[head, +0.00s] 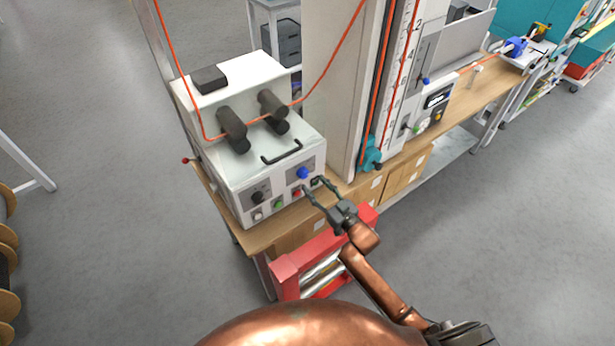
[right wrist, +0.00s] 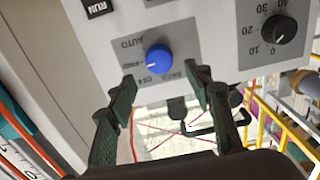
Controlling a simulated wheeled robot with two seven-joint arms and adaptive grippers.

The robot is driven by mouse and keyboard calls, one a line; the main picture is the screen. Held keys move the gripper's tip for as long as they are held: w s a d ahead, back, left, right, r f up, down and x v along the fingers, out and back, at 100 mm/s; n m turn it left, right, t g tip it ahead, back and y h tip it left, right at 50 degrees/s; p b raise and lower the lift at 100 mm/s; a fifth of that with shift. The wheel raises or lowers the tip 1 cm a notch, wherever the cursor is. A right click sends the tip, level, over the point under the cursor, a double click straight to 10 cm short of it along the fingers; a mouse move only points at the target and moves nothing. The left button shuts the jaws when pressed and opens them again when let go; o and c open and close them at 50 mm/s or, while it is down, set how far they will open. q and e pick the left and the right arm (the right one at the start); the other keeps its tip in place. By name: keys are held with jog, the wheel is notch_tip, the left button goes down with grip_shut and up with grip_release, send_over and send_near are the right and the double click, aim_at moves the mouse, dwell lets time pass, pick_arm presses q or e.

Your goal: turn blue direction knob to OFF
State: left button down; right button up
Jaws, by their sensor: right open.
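The blue direction knob (head: 303,173) sits on the front panel of the white machine (head: 250,178). In the right wrist view the blue knob (right wrist: 159,60) is on a grey label plate with AUTO and other, partly unreadable markings; its white pointer line points to the left side of the picture. My right gripper (head: 312,187) is open in front of the panel. In the right wrist view its two fingertips (right wrist: 162,84) are spread either side of and just short of the knob, apart from it. My left gripper is not in view.
A black numbered dial (right wrist: 280,28) is beside the knob plate. Coloured buttons (head: 279,202) line the panel's lower edge. A black handle (head: 282,152) and rollers with an orange cable are above. A red frame (head: 325,255) stands below the bench edge.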

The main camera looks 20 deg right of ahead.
aim_at(305, 175)
jog(key=x, duration=0.4)
jog(key=shift+w, duration=0.1)
jog(key=shift+w+a, duration=0.2)
jog(key=shift+w, duration=0.35)
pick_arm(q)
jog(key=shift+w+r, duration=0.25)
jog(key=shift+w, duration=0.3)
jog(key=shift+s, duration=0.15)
pick_arm(e)
jog(key=shift+c, duration=0.6)
jog(key=c, duration=1)
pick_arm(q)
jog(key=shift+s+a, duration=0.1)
pick_arm(e)
jog(key=shift+c, duration=0.2)
